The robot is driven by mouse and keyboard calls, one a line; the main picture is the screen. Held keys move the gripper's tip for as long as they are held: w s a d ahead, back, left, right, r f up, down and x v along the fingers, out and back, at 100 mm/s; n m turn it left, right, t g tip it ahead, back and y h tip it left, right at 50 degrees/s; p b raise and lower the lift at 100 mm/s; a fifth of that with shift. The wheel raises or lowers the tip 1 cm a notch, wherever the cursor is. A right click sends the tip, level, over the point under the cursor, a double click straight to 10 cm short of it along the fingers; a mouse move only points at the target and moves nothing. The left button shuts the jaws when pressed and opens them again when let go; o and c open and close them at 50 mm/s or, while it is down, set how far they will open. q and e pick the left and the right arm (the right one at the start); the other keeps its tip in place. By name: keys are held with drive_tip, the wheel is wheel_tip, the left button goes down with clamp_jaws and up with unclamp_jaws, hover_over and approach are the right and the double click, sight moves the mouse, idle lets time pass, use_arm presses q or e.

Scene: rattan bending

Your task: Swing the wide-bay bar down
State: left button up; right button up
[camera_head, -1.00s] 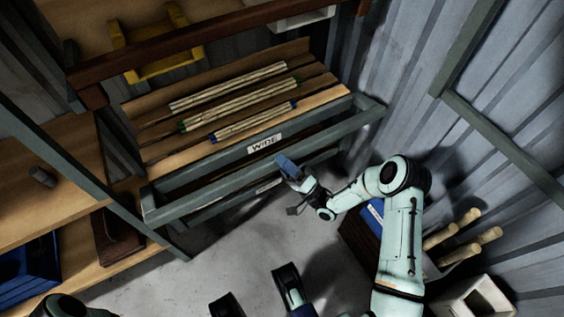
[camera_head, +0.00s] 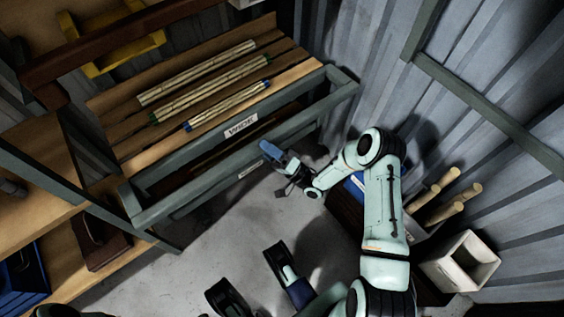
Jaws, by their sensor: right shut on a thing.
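The wide-bay bar (camera_head: 201,193) is a grey-green rail. It runs slanted across the front of the rack, outside and a little below the front edge carrying the "WIDE" label (camera_head: 240,125). Side arms join its two ends to the rack. My right gripper (camera_head: 270,150) is at the bar's middle-right part, shut on the bar; its fingertips partly cover the bar there. Bundled rattan canes (camera_head: 197,73) lie on the sloped wooden shelf behind the bar.
A yellow bracket-like holder (camera_head: 125,52) sits on the upper shelf. A dark box with pale rods (camera_head: 442,197) and a pale open bin (camera_head: 462,262) stand right of my right arm, near the corrugated wall. Bare grey floor (camera_head: 190,262) lies before the rack.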

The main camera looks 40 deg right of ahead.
drive_tip(key=shift+h, duration=0.3)
drive_tip(key=shift+s+d+f, duration=0.3)
drive_tip(key=shift+d+f, duration=0.15)
drive_tip(key=shift+f, duration=0.5)
drive_tip(key=shift+s+d+f, duration=0.25)
drive_tip(key=shift+d+f, duration=0.2)
drive_tip(key=shift+f, duration=0.55)
drive_tip(key=shift+s+d+f, duration=0.3)
drive_tip(key=shift+d+f, duration=0.15)
drive_tip(key=shift+f, duration=0.5)
drive_tip(key=shift+s+d+f, duration=0.1)
drive_tip(key=shift+d+f, duration=0.15)
drive_tip(key=shift+f, duration=0.25)
drive_tip(key=shift+s+d+f, duration=0.1)
drive_tip(key=shift+d+f, duration=0.1)
drive_tip(key=shift+f, duration=0.25)
drive_tip(key=f, duration=0.1)
drive_tip(key=d+f, duration=0.1)
drive_tip(key=s+f, duration=0.1)
drive_tip(key=shift+d+f, duration=0.1)
drive_tip(key=shift+d, duration=0.1)
use_arm(q)
drive_tip(key=shift+s+r+p, duration=0.2)
drive_tip(key=shift+r+p, duration=0.1)
drive_tip(key=shift+p, duration=0.2)
use_arm(e)
drive_tip(key=v, duration=1.3)
drive_tip(key=shift+f, duration=0.2)
